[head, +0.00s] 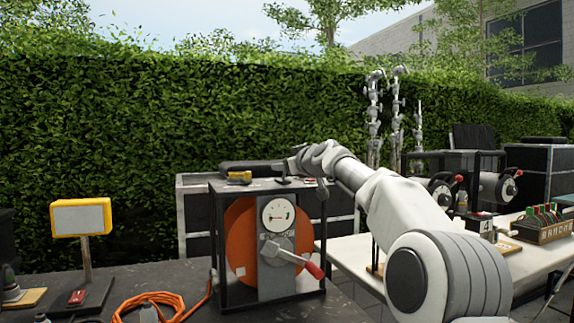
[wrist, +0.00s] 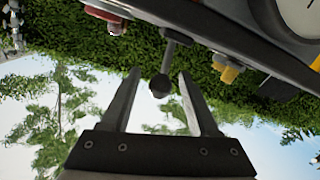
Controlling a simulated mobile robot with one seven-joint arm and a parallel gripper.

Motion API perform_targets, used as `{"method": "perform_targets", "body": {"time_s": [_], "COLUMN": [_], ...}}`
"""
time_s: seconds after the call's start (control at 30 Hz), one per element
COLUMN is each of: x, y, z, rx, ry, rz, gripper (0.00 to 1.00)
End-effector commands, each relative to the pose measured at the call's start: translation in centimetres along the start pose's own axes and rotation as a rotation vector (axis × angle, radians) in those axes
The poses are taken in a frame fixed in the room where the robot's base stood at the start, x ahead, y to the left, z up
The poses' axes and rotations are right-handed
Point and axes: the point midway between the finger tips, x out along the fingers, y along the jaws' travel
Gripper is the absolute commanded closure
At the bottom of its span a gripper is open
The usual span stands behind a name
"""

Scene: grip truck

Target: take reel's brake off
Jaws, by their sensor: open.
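The reel (head: 240,240) is an orange drum in a black frame on the dark table at the centre of the head view. A short lever with a dark ball knob (wrist: 160,85) stands out from the frame's top bar in the wrist view; it looks like the brake lever. My gripper (wrist: 160,74) is open, its two fingers on either side of the knob in the picture, with visible gaps. I cannot tell whether the knob is truly between them in depth. In the head view, my fingers are hard to make out by the frame's top.
The reel's front has a white dial (head: 279,215) and a grey crank with a red handle (head: 314,270). A yellow part (wrist: 229,74) and a red part (wrist: 116,28) flank the lever. An orange cable (head: 150,300) and a yellow-framed lamp (head: 81,217) are at left.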

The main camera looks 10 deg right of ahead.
Motion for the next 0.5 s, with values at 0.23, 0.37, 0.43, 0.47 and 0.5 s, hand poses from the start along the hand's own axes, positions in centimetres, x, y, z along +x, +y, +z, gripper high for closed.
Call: {"method": "perform_targets", "body": {"time_s": [0.23, 0.37, 0.43, 0.47, 0.5], "x": [-0.9, -2.7, -4.0, -4.6, -5.3], "y": [0.1, 0.1, 0.1, 0.2, 0.1], "z": [0.1, 0.2, 0.3, 0.3, 0.3], "rx": [0.000, 0.000, -0.001, -0.002, -0.001], "ry": [0.001, 0.000, 0.001, 0.001, 0.001], "rz": [0.001, 0.003, 0.004, 0.005, 0.005], "gripper": [0.39, 0.39, 0.39, 0.39, 0.39]}}
